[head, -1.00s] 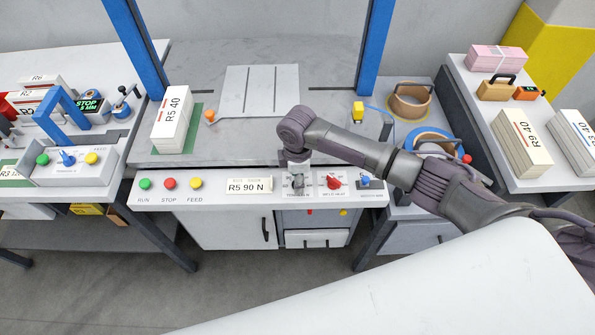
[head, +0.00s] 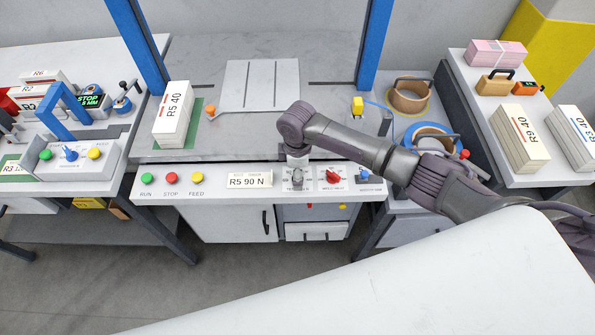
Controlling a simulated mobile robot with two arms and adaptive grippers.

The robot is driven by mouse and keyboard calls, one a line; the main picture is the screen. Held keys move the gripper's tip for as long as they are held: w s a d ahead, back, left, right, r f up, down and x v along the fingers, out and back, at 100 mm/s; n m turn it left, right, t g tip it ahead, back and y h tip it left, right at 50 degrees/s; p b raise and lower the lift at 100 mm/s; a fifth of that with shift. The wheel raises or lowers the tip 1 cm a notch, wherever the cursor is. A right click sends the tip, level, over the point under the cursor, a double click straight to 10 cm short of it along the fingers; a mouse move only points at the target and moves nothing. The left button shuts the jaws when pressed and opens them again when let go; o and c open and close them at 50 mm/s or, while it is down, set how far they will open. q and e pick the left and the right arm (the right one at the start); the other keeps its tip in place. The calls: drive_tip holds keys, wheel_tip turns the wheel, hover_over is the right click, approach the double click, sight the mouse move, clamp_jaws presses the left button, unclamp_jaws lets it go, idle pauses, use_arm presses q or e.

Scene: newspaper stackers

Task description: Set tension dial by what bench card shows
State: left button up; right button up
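The bench card (head: 250,180) on the front panel reads "R5 90 N". The tension dial (head: 297,181) is a grey knob to the right of the card, and its pointer and scale are mostly hidden. My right gripper (head: 297,174) comes down from above over the dial, at or very close to the knob. Its fingers are small and dark here, so I cannot tell whether they are shut on it. My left gripper is not in view.
A red knob (head: 333,176) and a blue switch (head: 364,174) sit right of the dial. Green (head: 146,178), red (head: 171,178) and yellow (head: 197,178) buttons are at left. A stack labelled R5 40 (head: 172,113) stands on the bench.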

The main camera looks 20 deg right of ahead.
wheel_tip(320, 180, up, 12)
idle(0.7)
idle(0.4)
